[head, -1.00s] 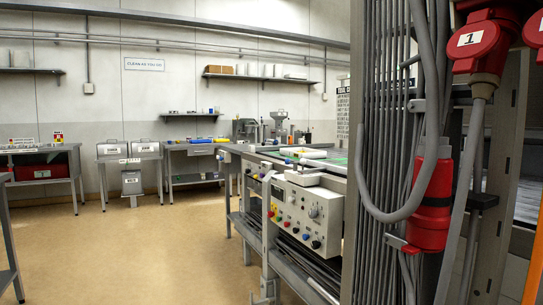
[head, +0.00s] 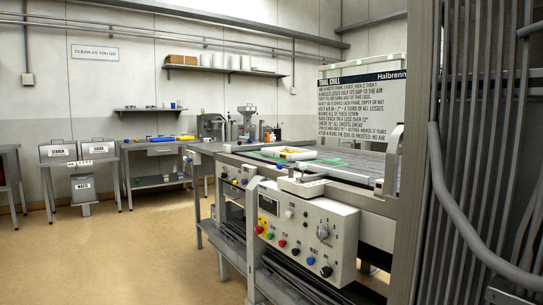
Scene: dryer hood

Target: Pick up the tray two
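No tray marked as two can be made out. A small pale tray-like item (head: 297,155) with something yellow on it lies on top of the grey workbench (head: 345,172), but I cannot tell whether it is tray two. A green patch shows on the bench top beside it. Neither of my grippers is in the head view.
A control box (head: 306,236) with coloured knobs juts from the bench front. Pipes and a grey post (head: 420,150) block the right side. A wall table (head: 165,150) holds blue and yellow items. Bins (head: 84,188) stand farther left. Open floor (head: 120,260) lies at front left.

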